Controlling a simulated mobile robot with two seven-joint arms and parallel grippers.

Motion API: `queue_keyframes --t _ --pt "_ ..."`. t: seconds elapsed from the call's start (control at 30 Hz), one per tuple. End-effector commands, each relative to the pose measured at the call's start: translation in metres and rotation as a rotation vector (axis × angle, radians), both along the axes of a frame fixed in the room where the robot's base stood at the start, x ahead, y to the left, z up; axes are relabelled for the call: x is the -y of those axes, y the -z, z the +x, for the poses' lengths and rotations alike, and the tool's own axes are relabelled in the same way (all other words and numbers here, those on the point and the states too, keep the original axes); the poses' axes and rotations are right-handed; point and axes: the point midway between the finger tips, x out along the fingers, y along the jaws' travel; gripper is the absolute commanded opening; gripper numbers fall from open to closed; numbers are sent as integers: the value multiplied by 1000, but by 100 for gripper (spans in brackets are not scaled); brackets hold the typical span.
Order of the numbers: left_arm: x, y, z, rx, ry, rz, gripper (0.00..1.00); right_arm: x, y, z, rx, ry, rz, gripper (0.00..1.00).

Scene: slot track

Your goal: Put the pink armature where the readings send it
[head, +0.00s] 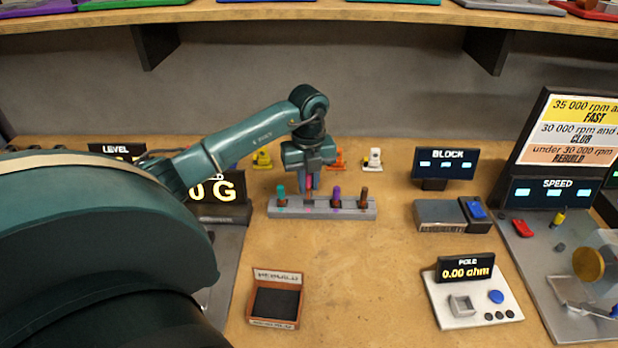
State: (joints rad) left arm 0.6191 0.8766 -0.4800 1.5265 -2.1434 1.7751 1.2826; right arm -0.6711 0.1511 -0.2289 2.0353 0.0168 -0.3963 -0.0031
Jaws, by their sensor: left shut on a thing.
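A grey rack (345,213) at mid-table holds a row of small upright armatures: teal (281,192), purple (336,193) and brown (364,194). My left gripper (308,187) points down over the second place from the left and is shut on the pink armature (310,183). The fingers hide most of it; I cannot tell whether its lower end is clear of the rack. A sign (565,130) reads 35 000 rpm FAST, 30 000 rpm CLUB, under 30 000 rpm REBUILD. The block display (445,162) and speed display (550,193) show only dashes. The pole meter (466,268) reads 0.00 ohm.
An open box marked REBUILD (275,300) stands at the front. A grey block tester (440,215) and a motor rig (560,260) are at right. Small yellow, orange and white cars (373,159) stand behind the rack. My left arm hides part of a scale display (222,189).

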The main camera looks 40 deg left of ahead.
Motion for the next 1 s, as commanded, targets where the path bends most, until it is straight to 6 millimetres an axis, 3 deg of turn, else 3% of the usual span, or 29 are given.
queue_keyframes --t 0.1,0.4,1.0 --pt "0 15 0 0 0 -1 0 -3 6 1 17 -17 1 0" --pt "0 34 0 0 -1 0 0 -10 4 5 46 -32 16 0" --pt "0 39 0 1 -1 -1 0 -11 -1 8 63 -37 19 0"
